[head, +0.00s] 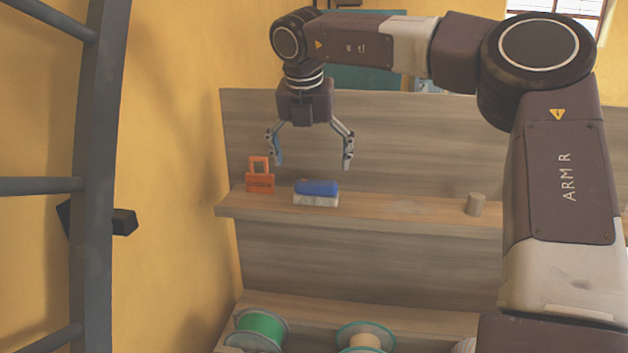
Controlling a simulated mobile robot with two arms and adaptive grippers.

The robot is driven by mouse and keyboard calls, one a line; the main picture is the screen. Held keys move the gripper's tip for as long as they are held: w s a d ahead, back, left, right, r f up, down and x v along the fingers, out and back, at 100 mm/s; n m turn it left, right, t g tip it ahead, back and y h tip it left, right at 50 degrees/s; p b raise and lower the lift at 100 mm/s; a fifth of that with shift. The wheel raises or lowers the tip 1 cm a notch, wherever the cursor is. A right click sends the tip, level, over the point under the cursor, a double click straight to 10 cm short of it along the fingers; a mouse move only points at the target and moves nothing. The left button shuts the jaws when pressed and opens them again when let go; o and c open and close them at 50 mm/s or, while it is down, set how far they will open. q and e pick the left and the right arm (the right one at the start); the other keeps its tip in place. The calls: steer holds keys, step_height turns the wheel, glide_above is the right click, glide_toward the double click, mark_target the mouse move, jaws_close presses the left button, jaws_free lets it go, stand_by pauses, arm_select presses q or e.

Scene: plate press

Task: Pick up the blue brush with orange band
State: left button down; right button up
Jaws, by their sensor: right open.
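A blue-topped brush (317,188) with a pale white lower part lies on the wooden shelf, left of the shelf's middle. I cannot make out an orange band on it. My right gripper (311,162) is open and empty, pointing down above the brush, with its two fingers spread to either side. A gap shows between the fingertips and the brush. My left gripper is not in view.
An orange padlock-shaped object (260,176) stands on the shelf (365,212) just left of the brush. A small brown cylinder (475,204) stands farther right. A green spool (262,327) and a tan spool (365,340) sit below. A dark ladder-like frame (98,180) is at left.

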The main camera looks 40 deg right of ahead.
mark_target(316, 183)
steer(key=shift+p+x, duration=0.7)
steer(key=shift+x, duration=0.4)
steer(key=x, duration=0.1)
steer(key=p+x, duration=0.1)
steer(key=x, duration=0.1)
steer(key=p+x, duration=0.1)
steer(key=shift+s+d+f, duration=0.2)
steer(key=shift+d+f, duration=0.05)
steer(key=shift+f, duration=0.3)
steer(key=c, duration=1.3)
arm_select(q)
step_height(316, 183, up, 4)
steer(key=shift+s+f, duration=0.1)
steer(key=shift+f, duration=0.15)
